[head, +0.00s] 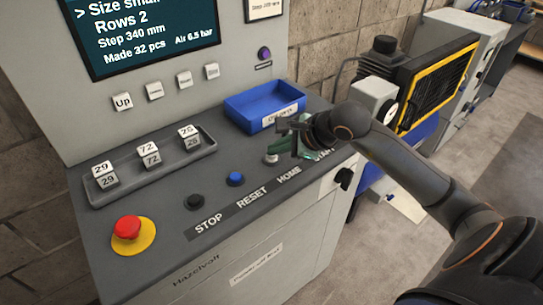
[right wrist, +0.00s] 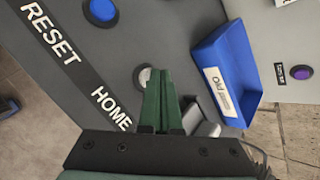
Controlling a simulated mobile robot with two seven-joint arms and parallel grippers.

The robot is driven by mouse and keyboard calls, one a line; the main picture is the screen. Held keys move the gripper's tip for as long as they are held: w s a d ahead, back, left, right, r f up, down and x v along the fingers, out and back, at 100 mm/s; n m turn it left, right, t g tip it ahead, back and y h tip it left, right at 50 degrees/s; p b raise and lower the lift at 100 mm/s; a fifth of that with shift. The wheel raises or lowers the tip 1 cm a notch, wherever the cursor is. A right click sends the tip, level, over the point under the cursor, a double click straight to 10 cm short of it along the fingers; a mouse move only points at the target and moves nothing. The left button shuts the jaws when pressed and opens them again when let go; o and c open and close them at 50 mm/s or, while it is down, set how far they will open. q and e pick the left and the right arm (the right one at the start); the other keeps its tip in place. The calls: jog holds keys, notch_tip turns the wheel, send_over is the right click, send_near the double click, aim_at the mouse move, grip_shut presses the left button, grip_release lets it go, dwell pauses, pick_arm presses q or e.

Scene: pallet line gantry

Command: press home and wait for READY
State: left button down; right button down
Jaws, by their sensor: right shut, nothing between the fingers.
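The white HOME button (head: 271,158) sits on the sloping grey console, above the word HOME on the black label strip. It also shows in the right wrist view (right wrist: 144,76), partly covered by my fingers. My right gripper (head: 284,148) is shut and empty, its green fingers right beside the HOME button; in the right wrist view the fingertips (right wrist: 160,76) overlap the button's edge. I cannot tell whether they touch it. The screen (head: 140,30) reads Size small, Rows 2, Step 340 mm, Made 32 pcs, Air 6.5 bar; its top is cut off. My left gripper is not in view.
A blue RESET button (head: 235,179), a black STOP button (head: 195,201) and a red emergency button (head: 128,228) lie to the left. A blue bin (head: 245,112) stands just behind my gripper. A tray (head: 197,158) holds number blocks. A black knob (head: 344,178) is at the right.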

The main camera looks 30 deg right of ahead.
aim_at(277, 158)
jog(key=shift+f+b, duration=0.3)
dwell(0.5)
jog(key=shift+r+p, duration=0.45)
jog(key=shift+r, duration=0.45)
jog(key=shift+r+p, duration=1.5)
jog(key=shift+r, duration=1.05)
jog(key=shift+f, duration=0.1)
